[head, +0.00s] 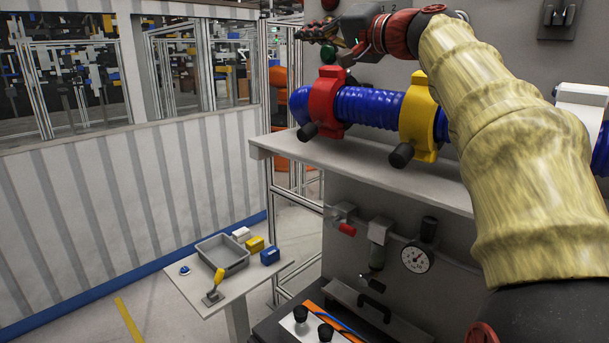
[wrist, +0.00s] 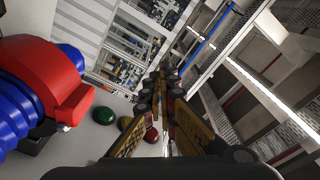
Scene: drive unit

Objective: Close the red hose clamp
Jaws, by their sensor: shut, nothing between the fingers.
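The red hose clamp (head: 325,97) sits around the left end of the blue ribbed hose (head: 368,106), with its black knob (head: 308,131) pointing to the lower left. In the wrist view the red clamp (wrist: 52,80) is at the left, close by. A yellow clamp (head: 418,112) sits around the hose further right. My gripper (head: 310,31) is above and slightly left of the red clamp, apart from it. In the wrist view my gripper (wrist: 165,78) is shut and empty, its fingers pointing away from the clamp. I cannot tell the state of the clamp's latch.
The hose lies along a grey shelf (head: 360,165) in front of a grey panel. A green button (head: 328,54) is on the panel behind my gripper. A low side table (head: 240,285) with a grey bin stands at the lower left. Air left of the shelf is free.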

